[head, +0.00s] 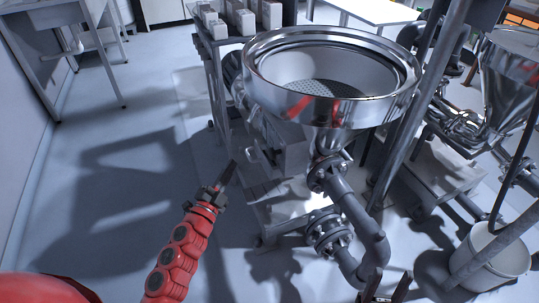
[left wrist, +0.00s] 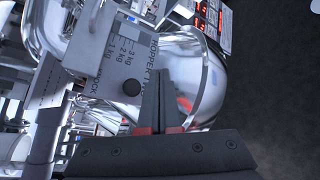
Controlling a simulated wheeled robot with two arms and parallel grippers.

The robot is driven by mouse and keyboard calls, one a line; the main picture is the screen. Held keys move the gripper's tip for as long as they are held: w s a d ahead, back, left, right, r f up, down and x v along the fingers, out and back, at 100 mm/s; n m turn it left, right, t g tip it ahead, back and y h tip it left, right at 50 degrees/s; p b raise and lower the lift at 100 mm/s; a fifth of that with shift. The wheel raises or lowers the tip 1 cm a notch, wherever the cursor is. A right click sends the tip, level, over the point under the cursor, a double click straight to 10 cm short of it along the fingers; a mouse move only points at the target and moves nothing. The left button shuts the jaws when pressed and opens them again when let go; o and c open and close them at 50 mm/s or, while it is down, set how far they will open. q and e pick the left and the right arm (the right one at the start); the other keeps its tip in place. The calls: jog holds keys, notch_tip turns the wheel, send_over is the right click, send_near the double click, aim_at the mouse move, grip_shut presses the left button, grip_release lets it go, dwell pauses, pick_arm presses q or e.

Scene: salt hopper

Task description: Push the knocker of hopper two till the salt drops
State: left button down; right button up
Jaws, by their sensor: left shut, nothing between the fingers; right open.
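In the left wrist view a grey plate (left wrist: 108,62) carries a kg scale and sideways lettering that begins "HOPPER T"; my fingers cover part of it. A dark round spot (left wrist: 132,88) near the letters "KNOCK" may be the knocker; I cannot tell whether it stands out or is a hole. My left gripper (left wrist: 160,72) is shut and empty, its tips over the plate just right of this spot; contact cannot be told. In the head view the left gripper (head: 229,174) is left of and below a steel hopper (head: 272,100). My right gripper (head: 386,285) is open at the bottom edge.
Flanged pipes (head: 345,200) run down below the hopper. A white bucket (head: 490,260) and a second steel funnel (head: 508,85) are on the right. A shelf with pale blocks (head: 240,20) stands behind. The floor at left is clear.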

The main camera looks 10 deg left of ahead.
aim_at(269, 151)
pick_arm(q)
jog(key=w+d+b, duration=0.1)
jog(key=w+d, duration=0.3)
jog(key=d, duration=0.3)
jog(key=shift+w, duration=0.35)
jog(key=shift+d, duration=0.15)
dwell(1.7)
jog(key=shift+w+d, duration=0.2)
jog(key=shift+w+d+b, duration=0.45)
jog(key=shift+d, duration=0.25)
dwell(1.0)
jog(key=shift+a, duration=0.1)
jog(key=shift+s+a, duration=0.7)
jog(key=shift+a, duration=0.2)
jog(key=shift+s+a+p, duration=0.4)
jog(key=shift+s+a, duration=0.3)
jog(key=shift+a, duration=0.35)
jog(key=shift+s+a+p, duration=0.35)
jog(key=shift+s+a, duration=0.35)
jog(key=shift+a, duration=0.35)
